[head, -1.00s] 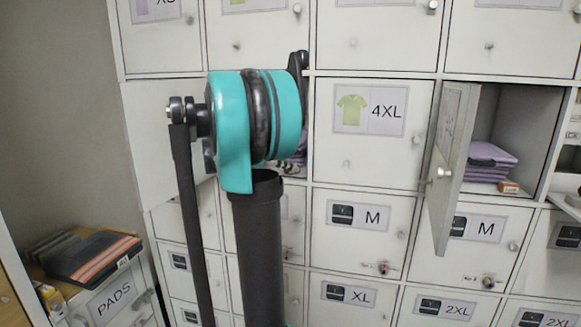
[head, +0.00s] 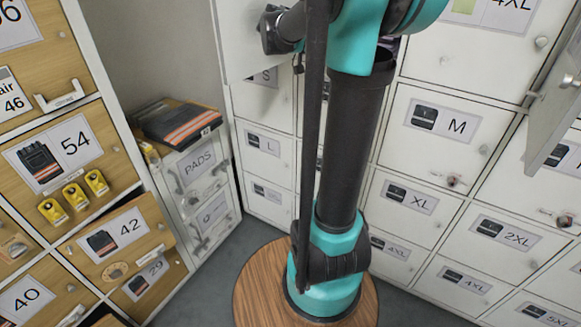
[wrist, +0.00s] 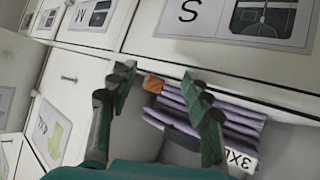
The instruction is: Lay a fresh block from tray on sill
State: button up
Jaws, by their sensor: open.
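In the wrist view, my gripper (wrist: 160,78) is open, its two dark green fingers apart at the front of an open compartment. A small orange block (wrist: 152,85) shows between the fingers at the compartment's front edge, beside a stack of folded purple garments (wrist: 215,115) with a 3XL tag. No finger is clearly seen touching the block. The sill (wrist: 230,92) is the light front edge of this compartment. I cannot make out a tray. In the head view, my gripper is out of sight behind my arm.
White lockers (head: 449,122) fill the back and right, with an open door (head: 556,115) at far right. Wooden drawers (head: 70,150) stand left, with yellow items (head: 74,196) on one front. Dark garments with orange stripes (head: 178,123) lie on the PADS cabinet (head: 195,170).

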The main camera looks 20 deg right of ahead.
jog(key=s+a+f+n+t+y, duration=0.2)
jog(key=s+a+f+n+y, duration=0.4)
jog(key=a+f, duration=0.6)
jog(key=s+a+f+n+t+y, duration=0.2)
jog(key=s+a+f+n+y, duration=0.3)
jog(key=s+a+f+n, duration=0.5)
notch_tip(320, 180, down, 7)
jog(key=shift+s+a+r+y, duration=0.2)
jog(key=shift+s+a+y, duration=0.2)
jog(key=shift+s+a, duration=0.6)
